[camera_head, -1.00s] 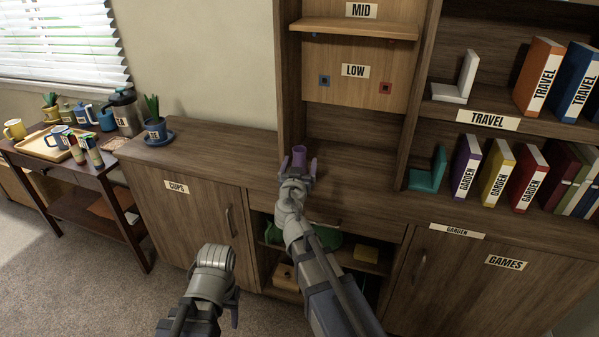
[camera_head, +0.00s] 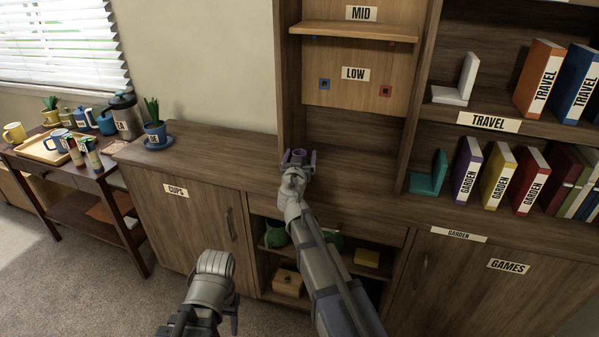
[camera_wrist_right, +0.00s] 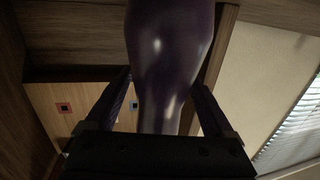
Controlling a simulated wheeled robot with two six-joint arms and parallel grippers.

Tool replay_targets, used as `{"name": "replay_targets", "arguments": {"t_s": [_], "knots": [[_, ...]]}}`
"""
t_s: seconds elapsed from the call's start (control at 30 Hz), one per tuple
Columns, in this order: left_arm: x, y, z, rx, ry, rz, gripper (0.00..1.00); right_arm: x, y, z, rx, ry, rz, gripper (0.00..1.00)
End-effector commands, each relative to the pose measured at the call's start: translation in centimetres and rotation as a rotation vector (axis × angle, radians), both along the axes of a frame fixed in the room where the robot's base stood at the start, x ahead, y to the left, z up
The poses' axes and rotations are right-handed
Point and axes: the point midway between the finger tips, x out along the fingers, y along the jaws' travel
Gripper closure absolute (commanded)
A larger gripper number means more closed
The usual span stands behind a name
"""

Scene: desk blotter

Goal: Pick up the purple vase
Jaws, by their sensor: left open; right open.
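The purple vase (camera_head: 299,154) stands on the wooden counter below the LOW panel; only its upper part shows in the head view, the rest hidden behind my right gripper. My right gripper (camera_head: 298,160) is at the vase, with its fingers on either side. In the right wrist view the glossy dark purple vase (camera_wrist_right: 170,50) fills the middle, between the two open fingers (camera_wrist_right: 160,105). I cannot tell whether a finger touches it. My left gripper (camera_head: 234,310) is low at the front, over the carpet, open and away from the vase.
A potted plant (camera_head: 155,131) stands on the left of the counter. A teal bookend (camera_head: 428,175) and several books are on the right shelf. Upright cabinet panels flank the vase's bay. The counter (camera_head: 215,150) left of the vase is clear.

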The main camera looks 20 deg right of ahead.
Motion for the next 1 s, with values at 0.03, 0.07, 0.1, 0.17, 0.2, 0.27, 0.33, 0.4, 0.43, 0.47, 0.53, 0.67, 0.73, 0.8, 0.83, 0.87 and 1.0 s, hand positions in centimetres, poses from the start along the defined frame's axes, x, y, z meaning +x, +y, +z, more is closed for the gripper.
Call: {"name": "replay_targets", "arguments": {"t_s": [0.03,0.07,0.1,0.17,0.2,0.27,0.33,0.4,0.43,0.47,0.53,0.67,0.73,0.8,0.83,0.87,1.0], "knots": [[0.0,0.0,0.01,0.0,0.0,0.0,0.45,-0.08,0.02,0.01,0.0,0.0,0.0,0.13],[0.0,0.0,0.01,0.0,0.0,0.0,0.45,-0.09,0.03,0.01,0.0,0.0,0.0,0.13],[0.0,0.0,0.01,0.0,0.0,0.0,0.45,-0.1,0.03,0.0,0.0,0.0,0.0,0.14],[0.0,0.0,0.01,0.0,0.0,0.0,0.45,-0.1,0.03,0.0,0.0,0.0,0.0,0.21],[0.0,0.0,0.01,0.0,0.0,0.0,0.45,-0.11,0.03,0.01,0.0,0.0,0.0,0.25],[0.0,0.0,0.01,0.0,0.0,0.0,0.45,-0.1,0.04,0.01,0.0,0.0,0.0,0.32],[0.0,0.0,0.01,0.0,0.0,0.0,0.45,-0.1,0.04,0.01,0.0,0.0,0.0,0.4],[0.0,0.0,0.01,0.0,0.0,0.0,0.45,-0.1,0.04,0.01,0.0,0.0,0.0,0.48],[0.0,0.0,0.01,0.0,0.0,0.0,0.45,-0.11,0.05,0.01,0.0,0.0,0.0,0.51],[0.0,0.0,0.01,0.0,0.0,0.0,0.45,-0.11,0.05,0.01,0.0,0.0,0.0,0.54],[0.0,0.0,0.01,0.0,0.0,0.0,0.45,-0.11,0.05,0.01,0.0,0.0,0.0,0.62],[0.0,0.0,0.01,0.0,0.0,0.0,0.45,-0.11,0.05,0.01,0.0,0.0,0.0,0.77],[0.0,0.0,0.01,0.0,0.0,0.0,0.45,-0.11,0.05,0.01,0.0,0.0,0.0,0.85],[0.0,0.0,0.01,0.0,0.0,0.0,0.45,-0.11,0.05,0.01,0.0,0.0,0.0,0.93],[0.0,0.0,0.01,0.0,0.0,0.0,0.45,-0.11,0.05,0.01,0.0,0.0,0.0,0.96],[0.0,0.0,0.01,0.0,0.0,0.0,0.45,-0.11,0.05,0.01,0.0,0.0,0.0,0.99],[0.0,0.0,0.01,0.0,0.0,0.0,0.45,-0.11,0.05,0.01,0.0,0.0,0.0,1.0]]}}
